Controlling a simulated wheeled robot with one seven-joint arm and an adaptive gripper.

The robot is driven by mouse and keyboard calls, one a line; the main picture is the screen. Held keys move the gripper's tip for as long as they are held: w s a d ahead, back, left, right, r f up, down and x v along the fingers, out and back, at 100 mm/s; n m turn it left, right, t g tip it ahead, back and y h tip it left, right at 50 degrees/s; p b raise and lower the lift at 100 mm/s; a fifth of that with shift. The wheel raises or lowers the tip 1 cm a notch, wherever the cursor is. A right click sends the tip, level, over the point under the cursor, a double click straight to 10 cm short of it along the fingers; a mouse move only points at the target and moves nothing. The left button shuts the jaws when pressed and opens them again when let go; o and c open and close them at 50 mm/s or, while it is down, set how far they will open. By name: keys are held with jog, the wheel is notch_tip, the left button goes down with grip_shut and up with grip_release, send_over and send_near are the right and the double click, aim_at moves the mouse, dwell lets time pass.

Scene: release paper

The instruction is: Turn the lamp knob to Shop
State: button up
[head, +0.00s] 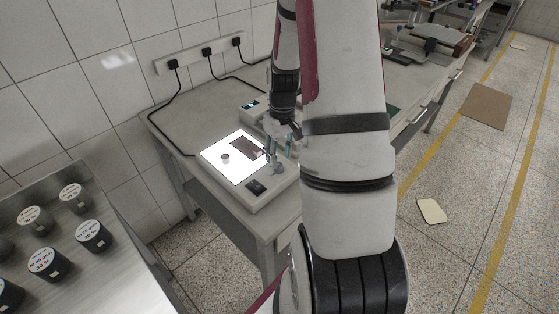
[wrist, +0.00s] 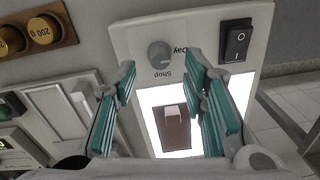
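The lamp (head: 247,196) is a pale box with a brightly lit panel on the near desk. In the wrist view its grey round knob (wrist: 160,54) sits on the lamp's face (wrist: 135,38), with "Day" to its right and "Shop" below, printed upside down. I cannot tell which label the knob points to. My gripper (wrist: 162,66) is open, its teal fingers apart on either side of the knob's area, with nothing between them. In the head view my gripper (head: 277,158) is over the lamp's right side, partly covered by my arm.
A black rocker switch (wrist: 236,40) is beside the knob. A brown card (wrist: 174,128) lies on the lit panel. A wooden block with brass weights (wrist: 40,32) is at the upper left. Several black canisters (head: 94,235) stand on a separate metal surface.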

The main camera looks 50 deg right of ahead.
aim_at(279, 164)
jog(key=shift+f, duration=1.65)
grip_shut()
